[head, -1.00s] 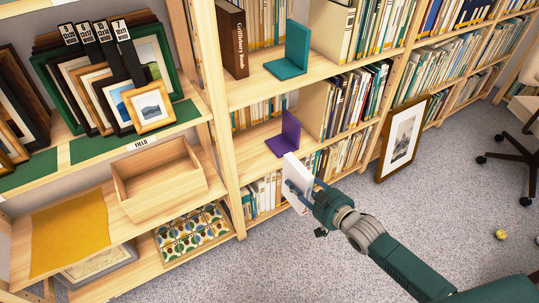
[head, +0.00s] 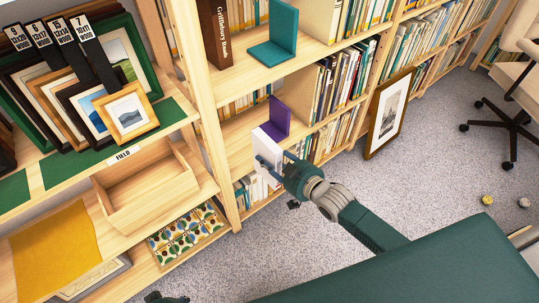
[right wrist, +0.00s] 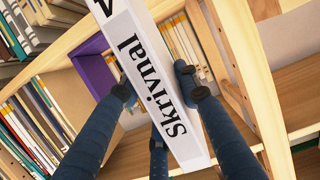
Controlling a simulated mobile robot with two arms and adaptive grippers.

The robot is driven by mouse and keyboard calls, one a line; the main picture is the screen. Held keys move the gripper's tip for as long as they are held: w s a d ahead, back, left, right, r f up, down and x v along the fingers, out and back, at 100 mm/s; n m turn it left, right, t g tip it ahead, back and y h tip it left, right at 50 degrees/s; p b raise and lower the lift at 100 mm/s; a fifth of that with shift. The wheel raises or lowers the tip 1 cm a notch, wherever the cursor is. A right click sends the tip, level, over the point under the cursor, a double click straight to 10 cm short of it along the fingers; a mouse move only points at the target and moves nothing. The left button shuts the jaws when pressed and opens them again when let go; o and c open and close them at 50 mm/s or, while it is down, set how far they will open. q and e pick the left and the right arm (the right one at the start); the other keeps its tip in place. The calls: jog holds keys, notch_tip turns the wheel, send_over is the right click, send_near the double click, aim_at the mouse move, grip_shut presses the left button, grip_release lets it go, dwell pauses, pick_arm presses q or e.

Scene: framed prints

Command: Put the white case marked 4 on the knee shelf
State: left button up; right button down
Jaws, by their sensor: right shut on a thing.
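The white case (head: 268,150) is held upright in my right gripper (head: 272,164), in front of the shelf with the purple bookend. In the right wrist view the case (right wrist: 165,90) shows "Skrivnal" and part of a 4 on its spine, with the fingers (right wrist: 156,84) on both sides. The purple bookend (head: 277,120) stands on the lower shelf (head: 238,130), just behind the case; it also shows in the right wrist view (right wrist: 92,72). I cannot tell whether the case touches the shelf. A small dark part at the bottom edge may be my left gripper (head: 165,298).
A row of books (head: 338,80) fills the shelf right of the bookend. A teal bookend (head: 275,45) stands one shelf higher. A wooden upright (head: 185,70) is left of the case. A framed print (head: 389,115) leans at the right. An open wooden tray (head: 145,190) is at the left.

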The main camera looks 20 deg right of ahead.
jog(key=shift+s+r, duration=0.1)
jog(key=shift+r, duration=0.05)
jog(key=shift+s+d+p, duration=0.1)
jog(key=shift+p, duration=0.2)
jog(key=shift+w+a+b, duration=0.25)
jog(key=shift+w+a, duration=0.05)
jog(key=shift+w, duration=0.4)
jog(key=shift+w+a+b, duration=0.2)
jog(key=shift+w+a, duration=0.05)
jog(key=shift+w, duration=0.45)
pick_arm(q)
notch_tip(320, 180, up, 14)
jog(key=t+b, duration=0.1)
jog(key=b, duration=0.5)
jog(key=shift+w+a+r, duration=0.15)
jog(key=shift+w+r, duration=0.05)
jog(key=shift+r, duration=0.05)
pick_arm(e)
jog(key=r+x, duration=0.2)
jog(key=x, duration=1.1)
jog(key=shift+w+r, duration=0.25)
jog(key=shift+w, duration=0.1)
jog(key=shift+a, duration=0.1)
